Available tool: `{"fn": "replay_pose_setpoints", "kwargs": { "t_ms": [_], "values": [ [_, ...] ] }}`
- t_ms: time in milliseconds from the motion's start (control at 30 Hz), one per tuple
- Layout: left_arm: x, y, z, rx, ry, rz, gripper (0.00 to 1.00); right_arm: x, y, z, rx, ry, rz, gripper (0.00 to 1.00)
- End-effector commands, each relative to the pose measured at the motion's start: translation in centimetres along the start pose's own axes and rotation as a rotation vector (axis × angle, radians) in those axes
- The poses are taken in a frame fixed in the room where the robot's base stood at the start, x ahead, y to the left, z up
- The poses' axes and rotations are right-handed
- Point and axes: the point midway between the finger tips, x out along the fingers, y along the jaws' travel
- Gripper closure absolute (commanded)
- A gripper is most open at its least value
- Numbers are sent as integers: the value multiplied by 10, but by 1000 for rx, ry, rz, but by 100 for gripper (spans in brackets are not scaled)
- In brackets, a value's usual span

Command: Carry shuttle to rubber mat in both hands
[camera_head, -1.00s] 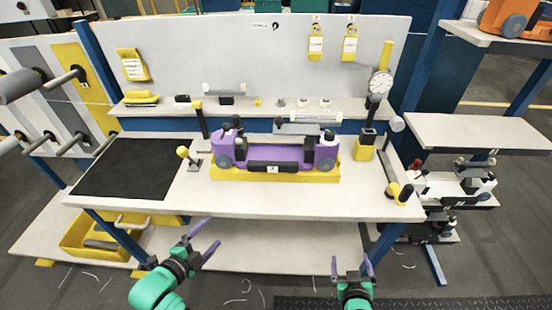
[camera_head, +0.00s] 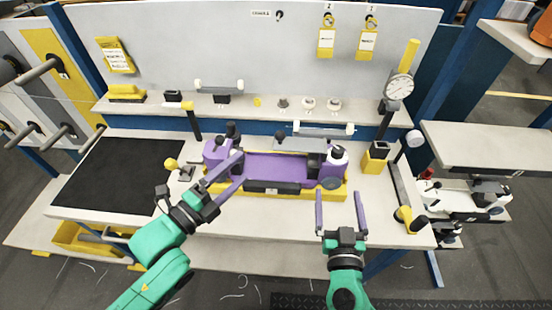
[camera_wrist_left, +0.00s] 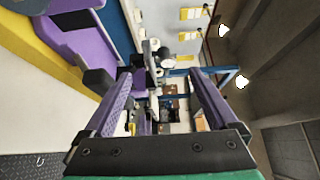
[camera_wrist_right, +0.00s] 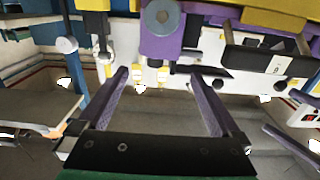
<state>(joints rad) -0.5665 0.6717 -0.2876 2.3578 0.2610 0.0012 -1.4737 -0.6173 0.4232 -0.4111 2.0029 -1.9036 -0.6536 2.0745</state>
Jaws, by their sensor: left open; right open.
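The purple shuttle (camera_head: 272,166) sits in a yellow cradle (camera_head: 285,193) at the middle of the workbench. It also shows in the left wrist view (camera_wrist_left: 92,48) and the right wrist view (camera_wrist_right: 205,40). The black rubber mat (camera_head: 118,176) lies flat on the left part of the bench. My left gripper (camera_head: 238,168) is open and empty, its fingers appearing over the shuttle's left front in the head view; contact cannot be told. My right gripper (camera_head: 339,194) is open and empty, in front of the shuttle's right end.
A yellow-knobbed stand (camera_head: 172,163) stands between mat and shuttle. A dial gauge (camera_head: 398,88) and a yellow block (camera_head: 376,158) are right of the shuttle. A lever with a yellow base (camera_head: 405,214) is at the bench's right edge. A back shelf (camera_head: 255,115) holds small parts.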

Motion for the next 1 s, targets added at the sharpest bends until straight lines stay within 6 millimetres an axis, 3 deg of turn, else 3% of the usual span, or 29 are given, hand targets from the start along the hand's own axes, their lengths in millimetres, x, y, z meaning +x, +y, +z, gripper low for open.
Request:
{"fn": "replay_pose_setpoints", "kwargs": {
  "t_ms": [167, 267, 800, 1000],
  "values": [
    [6, 0, 1, -1, -2, -2, 7, 6, 0, 0, -1, 0, 2, 0],
    [18, -1, 2, -1, -4, -5, 7, 19, 1, 0, -1, 2, 4, 0],
    [125, -1, 1, -2, -1, -2, 7, 125, 0, 0, 0, -1, 3, 0],
    [144, 0, 0, -2, -1, -1, 7, 144, 0, 1, -1, -2, 2, 0]
  ]
}}
